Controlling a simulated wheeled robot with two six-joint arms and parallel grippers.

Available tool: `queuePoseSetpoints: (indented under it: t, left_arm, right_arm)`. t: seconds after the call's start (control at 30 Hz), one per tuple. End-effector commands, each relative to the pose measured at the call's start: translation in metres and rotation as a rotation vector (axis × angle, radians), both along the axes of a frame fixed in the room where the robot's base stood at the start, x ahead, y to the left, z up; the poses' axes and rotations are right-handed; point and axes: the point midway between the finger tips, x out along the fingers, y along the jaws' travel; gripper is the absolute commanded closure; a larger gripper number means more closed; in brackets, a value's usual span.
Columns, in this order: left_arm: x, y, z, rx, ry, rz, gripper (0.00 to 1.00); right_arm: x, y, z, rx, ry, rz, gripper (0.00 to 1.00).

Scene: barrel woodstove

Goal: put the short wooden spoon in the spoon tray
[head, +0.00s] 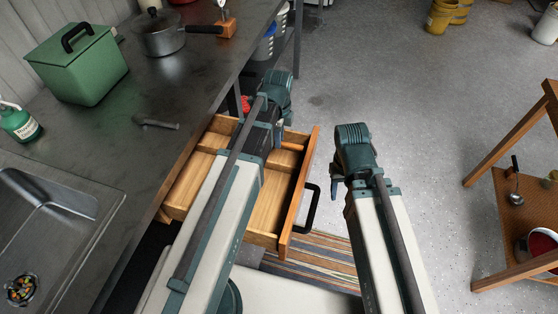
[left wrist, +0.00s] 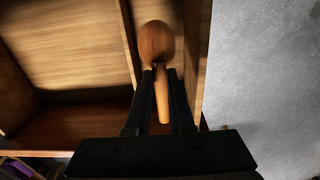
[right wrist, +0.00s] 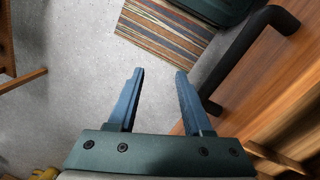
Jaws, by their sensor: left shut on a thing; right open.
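The short wooden spoon (left wrist: 156,40) shows in the left wrist view, its rounded bowl beyond my fingertips and its handle running back between the fingers. My left gripper (left wrist: 160,75) is shut on the handle. My right gripper (right wrist: 158,78) is open and empty, outside the drawer front. I cannot make out a separate spoon tray.
The drawer's black handle (right wrist: 240,55) is close to my right gripper. A wooden rack (head: 510,210) stands right. Open floor lies between.

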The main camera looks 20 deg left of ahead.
Motion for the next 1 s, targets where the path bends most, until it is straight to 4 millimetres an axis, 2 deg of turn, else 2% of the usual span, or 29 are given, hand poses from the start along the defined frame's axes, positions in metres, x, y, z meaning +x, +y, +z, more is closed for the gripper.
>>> queuePoseSetpoints:
  t: [0.03,0.17,0.47,0.8,1.0]
  left_arm:
    - [0.0,0.0,-0.019,0.0,0.0,0.0,1.0]
    - [0.0,0.0,-0.035,0.0,0.0,0.0,1.0]
    - [0.0,0.0,-0.04,0.0,0.0,0.0,1.0]
    - [0.0,0.0,-0.077,0.0,0.0,0.0,1.0]
    - [0.0,0.0,-0.074,0.0,0.0,0.0,1.0]
  right_arm:
    - [0.0,0.0,-0.019,0.0,0.0,0.0,0.5]
    - [0.0,0.0,-0.035,0.0,0.0,0.0,0.5]
    - [0.0,0.0,-0.04,0.0,0.0,0.0,0.5]
    - [0.0,0.0,-0.076,0.0,0.0,0.0,0.5]
    - [0.0,0.0,-0.074,0.0,0.0,0.0,0.5]
